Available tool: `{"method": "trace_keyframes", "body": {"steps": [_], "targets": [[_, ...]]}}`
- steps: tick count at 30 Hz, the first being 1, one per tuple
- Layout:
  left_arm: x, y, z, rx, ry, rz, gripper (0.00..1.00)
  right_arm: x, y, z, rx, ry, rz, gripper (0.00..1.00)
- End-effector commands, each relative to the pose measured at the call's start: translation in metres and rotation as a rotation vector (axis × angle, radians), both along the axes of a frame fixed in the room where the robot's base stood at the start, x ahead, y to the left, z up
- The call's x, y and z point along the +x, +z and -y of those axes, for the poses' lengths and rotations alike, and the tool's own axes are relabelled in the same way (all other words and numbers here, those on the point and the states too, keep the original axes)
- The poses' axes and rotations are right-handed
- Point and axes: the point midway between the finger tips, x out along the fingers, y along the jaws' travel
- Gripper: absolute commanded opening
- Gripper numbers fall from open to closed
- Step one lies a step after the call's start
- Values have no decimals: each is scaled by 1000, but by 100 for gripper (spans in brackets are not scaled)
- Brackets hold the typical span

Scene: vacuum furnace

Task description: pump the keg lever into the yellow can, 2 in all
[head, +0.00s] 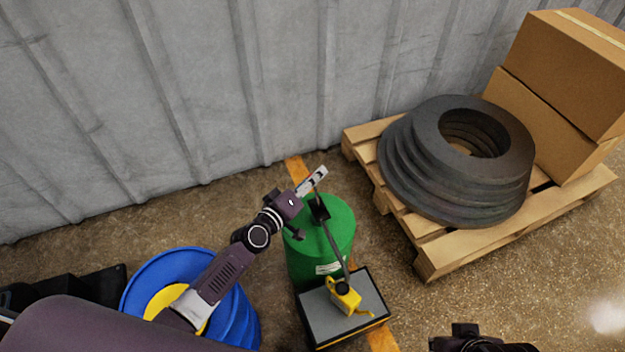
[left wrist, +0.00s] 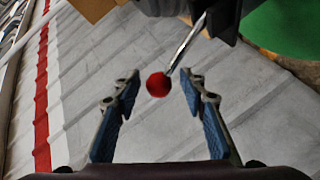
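A green keg (head: 307,262) stands on the floor in the head view. A dark pump fitting sits on its top, and a thin dark spout runs from it down to a yellow can (head: 342,300) on a grey-topped box. My left gripper (head: 314,180) is above the keg's far side. In the left wrist view, a thin metal lever (left wrist: 186,42) ends in a red knob (left wrist: 158,85). The knob shows between the two separated fingers, with a visible gap on each side. My right gripper (head: 466,340) shows only partly at the bottom edge; its fingers are unclear.
The grey-topped box (head: 322,322) stands in front of the keg. A blue drum (head: 240,318) is to the left, below my left arm. A wooden pallet (head: 445,258) with dark rings (head: 405,172) and cardboard boxes (head: 545,105) is at the right. A corrugated wall rises behind.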

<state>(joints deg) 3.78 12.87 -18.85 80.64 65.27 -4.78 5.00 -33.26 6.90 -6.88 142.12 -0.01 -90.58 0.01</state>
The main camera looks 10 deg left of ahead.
Motion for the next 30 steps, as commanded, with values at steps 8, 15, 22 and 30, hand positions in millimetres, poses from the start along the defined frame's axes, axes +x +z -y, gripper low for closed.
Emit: {"method": "trace_keyframes", "body": {"steps": [8, 15, 22, 30], "targets": [[1, 0, 0, 0, 0, 0, 36, 0, 0, 0, 0, 0, 0, 0], [1, 0, 0, 0, 0, 0, 9, 0, 0, 0, 0, 0, 0, 0], [1, 0, 0, 0, 1, -1, 0, 0, 0, 0, 0, 0, 0, 0], [0, -1, 0, 4, 1, 4, 0, 3, -1, -1, 2, 0, 11, 0]]}}
